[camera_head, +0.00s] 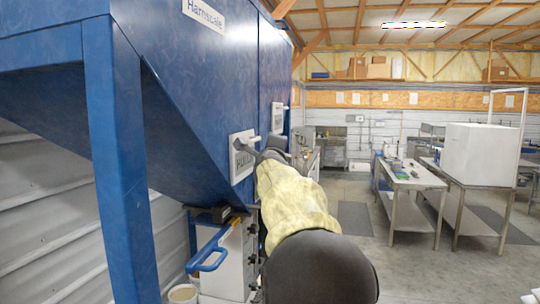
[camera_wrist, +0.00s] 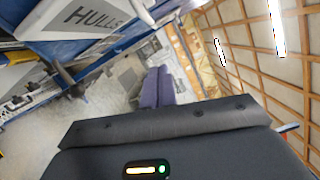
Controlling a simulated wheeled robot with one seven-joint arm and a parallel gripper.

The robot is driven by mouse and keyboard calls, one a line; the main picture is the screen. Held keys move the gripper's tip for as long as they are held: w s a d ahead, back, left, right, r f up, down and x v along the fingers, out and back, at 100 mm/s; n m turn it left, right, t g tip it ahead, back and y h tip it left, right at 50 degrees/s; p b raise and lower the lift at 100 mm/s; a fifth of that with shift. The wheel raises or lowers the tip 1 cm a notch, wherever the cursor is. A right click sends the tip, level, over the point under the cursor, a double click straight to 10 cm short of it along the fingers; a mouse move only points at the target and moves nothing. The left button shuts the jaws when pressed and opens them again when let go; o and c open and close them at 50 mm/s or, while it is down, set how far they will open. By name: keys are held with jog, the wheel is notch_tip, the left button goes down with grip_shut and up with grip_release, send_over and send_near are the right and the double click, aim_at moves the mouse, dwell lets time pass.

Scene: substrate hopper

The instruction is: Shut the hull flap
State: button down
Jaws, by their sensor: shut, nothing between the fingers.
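The hull flap (camera_head: 242,156) is a pale panel with dark HULLS lettering on the sloping side of the blue hopper. A light handle or lever sticks out near its upper edge. In the wrist view the HULLS panel (camera_wrist: 90,20) fills the upper left, cut by the frame edge. I cannot tell whether the flap is fully closed. My gripper (camera_head: 271,152) is just right of the flap in the head view, its tips largely hidden by my arm. Its shut, empty fingers (camera_wrist: 156,84) show in the wrist view, apart from the panel.
The blue hopper (camera_head: 190,80) and its leg (camera_head: 118,160) fill the left. A second panel (camera_head: 277,117) is farther along. Workbenches (camera_head: 410,176) stand right; the floor between is clear.

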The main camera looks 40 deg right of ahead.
jog(key=v, duration=0.3)
jog(key=shift+s, duration=0.2)
jog(key=shift+w, duration=0.1)
jog(key=shift+w, duration=0.1)
dwell(0.3)
